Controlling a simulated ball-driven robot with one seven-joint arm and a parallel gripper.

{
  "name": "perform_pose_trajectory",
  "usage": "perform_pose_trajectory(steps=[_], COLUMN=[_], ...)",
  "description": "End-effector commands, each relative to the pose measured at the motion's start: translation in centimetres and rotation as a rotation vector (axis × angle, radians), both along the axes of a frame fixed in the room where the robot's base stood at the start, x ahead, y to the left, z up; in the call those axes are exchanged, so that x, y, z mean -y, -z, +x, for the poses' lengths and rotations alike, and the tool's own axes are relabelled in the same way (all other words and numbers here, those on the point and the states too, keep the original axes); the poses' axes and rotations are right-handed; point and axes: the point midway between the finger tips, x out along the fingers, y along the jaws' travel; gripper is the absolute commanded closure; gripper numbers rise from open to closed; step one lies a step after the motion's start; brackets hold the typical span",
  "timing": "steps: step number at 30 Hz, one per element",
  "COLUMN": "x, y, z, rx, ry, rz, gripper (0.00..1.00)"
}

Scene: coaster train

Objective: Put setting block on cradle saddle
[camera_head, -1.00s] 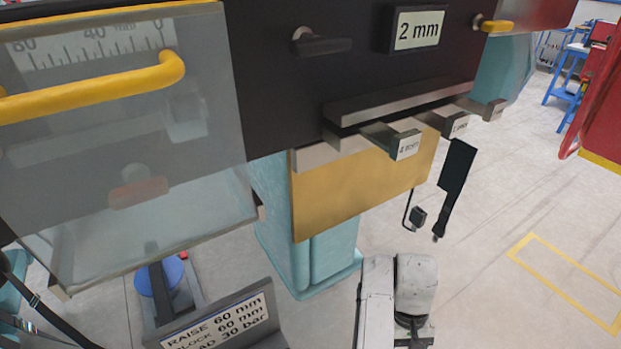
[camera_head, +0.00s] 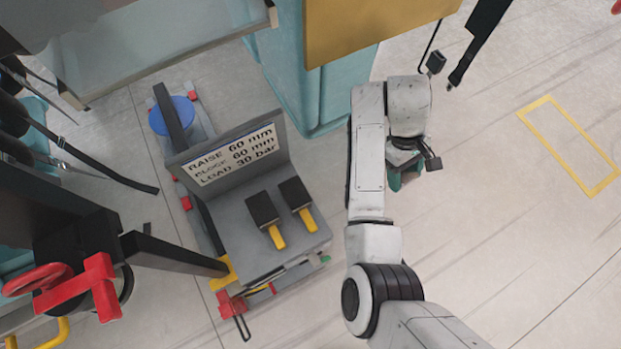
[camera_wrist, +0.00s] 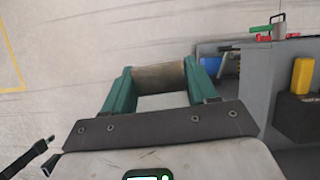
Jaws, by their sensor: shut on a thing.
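My gripper (camera_wrist: 158,78) shows its two green fingers in the wrist view, shut on a tan-brown block, the setting block (camera_wrist: 158,72), which spans between their tips. In the head view my gripper (camera_head: 406,168) hangs over open floor, right of the grey cart; the block is hidden there by my wrist. I cannot pick out the cradle saddle for certain in either view.
The grey cart (camera_head: 290,245) has a sign (camera_head: 232,155) and two dark pieces with yellow handles (camera_head: 278,236). A blue disc (camera_head: 172,116) sits behind. A teal column (camera_head: 318,85) and ochre panel (camera_head: 370,22) stand above.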

Motion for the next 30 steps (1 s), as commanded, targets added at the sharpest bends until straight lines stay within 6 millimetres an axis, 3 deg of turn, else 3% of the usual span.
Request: perform_pose_trajectory(steps=[9, 15, 19, 26, 30], x=[-10.7, -15.9, -18.6, -21.2, -23.5], y=[-3.6, -4.9, -5.4, -5.7, -5.9], z=[-2.5, -5.4, -7.7, -10.5, -14.2], rx=[0.002, 0.001, 0.000, 0.000, -0.001], ry=[-0.739, -1.098, -1.296, -1.491, -1.687], rz=[-0.006, -0.004, -0.003, -0.001, 0.000], gripper=[0.92, 0.92, 0.92, 0.92, 0.92])
